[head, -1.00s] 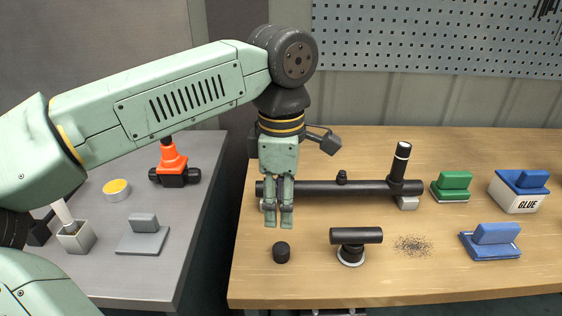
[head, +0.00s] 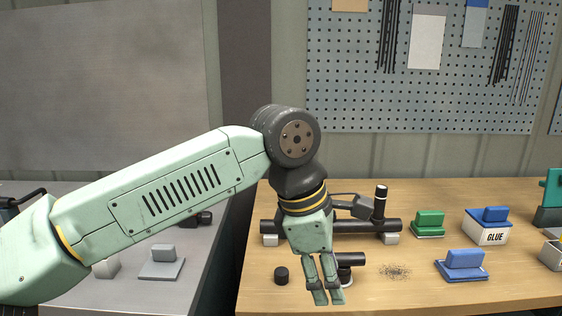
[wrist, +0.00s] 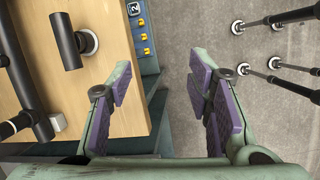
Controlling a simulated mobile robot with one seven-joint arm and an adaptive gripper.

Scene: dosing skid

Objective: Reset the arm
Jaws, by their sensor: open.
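My gripper (head: 328,297) is open and empty in the head view, with its fingers pointing down near the front edge of the wooden table (head: 380,295). In the wrist view my gripper (wrist: 163,100) shows purple finger pads spread apart, with nothing but floor and the table's side between them. My gripper partly hides the black T-shaped pipe fitting (head: 350,259) in the head view. The fitting (wrist: 62,40) shows at upper left in the wrist view.
A long black pipe (head: 345,226) lies behind my gripper. A black cap (head: 281,275) stands to its left. A grey bench (head: 150,295) is at left.

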